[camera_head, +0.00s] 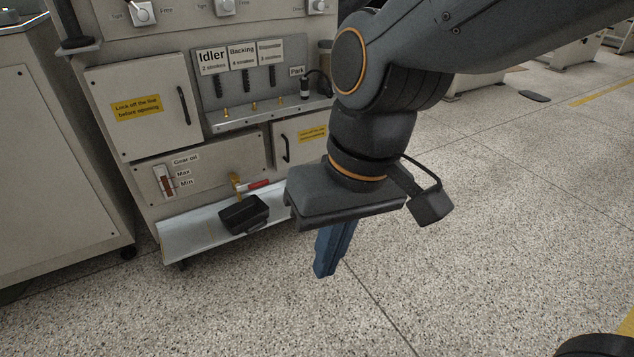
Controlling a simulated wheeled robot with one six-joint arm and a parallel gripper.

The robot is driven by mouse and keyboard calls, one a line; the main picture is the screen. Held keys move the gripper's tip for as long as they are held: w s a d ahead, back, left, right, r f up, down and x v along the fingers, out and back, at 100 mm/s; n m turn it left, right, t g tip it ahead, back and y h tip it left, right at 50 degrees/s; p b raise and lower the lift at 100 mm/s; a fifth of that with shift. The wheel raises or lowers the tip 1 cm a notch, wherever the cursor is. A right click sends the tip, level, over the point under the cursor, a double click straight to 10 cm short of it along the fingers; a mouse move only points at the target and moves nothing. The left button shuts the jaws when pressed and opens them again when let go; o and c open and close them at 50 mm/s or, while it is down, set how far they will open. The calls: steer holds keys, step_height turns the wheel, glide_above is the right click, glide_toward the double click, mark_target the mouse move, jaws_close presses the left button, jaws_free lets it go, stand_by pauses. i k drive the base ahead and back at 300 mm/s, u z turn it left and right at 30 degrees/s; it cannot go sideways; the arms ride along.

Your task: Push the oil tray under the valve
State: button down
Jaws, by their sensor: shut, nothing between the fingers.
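The oil tray, a small black open box (244,214), sits on the pale ledge (190,240) at the foot of the machine. A brass valve (236,184) with a red handle (257,185) sticks out of the machine's lower panel, just above and behind the tray in the picture. My gripper (326,274) points down to the right of the tray, in front of the machine. Its blue fingers are together and empty. They look apart from the tray. My gripper's body hides the right end of the ledge.
The machine (210,150) carries a gear oil gauge (164,181), a closed left door (146,107) and a smaller door (297,140). A grey cabinet (60,150) stands at left. The speckled floor (250,310) in front is clear.

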mark_target(236, 217)
steer(key=z, duration=0.1)
steer(key=i, duration=1.45)
steer(key=u, duration=0.8)
